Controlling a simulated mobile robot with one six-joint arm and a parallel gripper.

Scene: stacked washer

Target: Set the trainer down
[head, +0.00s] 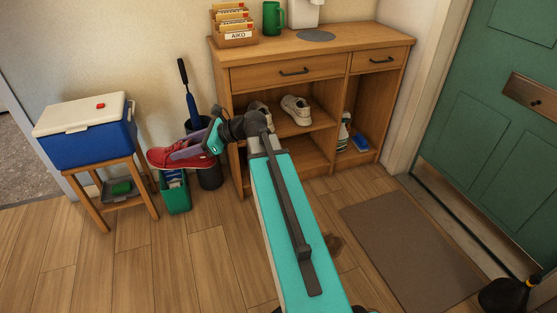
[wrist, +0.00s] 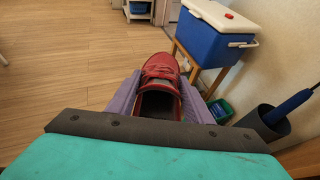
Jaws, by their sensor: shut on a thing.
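A red trainer (head: 176,155) is held in the air by my gripper (head: 192,147), left of the wooden cabinet and in front of the umbrella bin. In the wrist view the trainer (wrist: 160,88) sits between the two purple fingers of my gripper (wrist: 158,102), toe pointing away and its opening toward me. The fingers are shut on its sides near the heel. The trainer is clear of the floor, though its exact height cannot be told.
A cabinet (head: 312,66) holds pale shoes (head: 296,109) on its shelf. A blue cool box (head: 86,136) stands on a wooden stand. A green bin (head: 175,195) and dark umbrella bin (head: 211,174) stand nearby. A brown mat (head: 412,250) lies before the green door (head: 495,115). Floor at left is clear.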

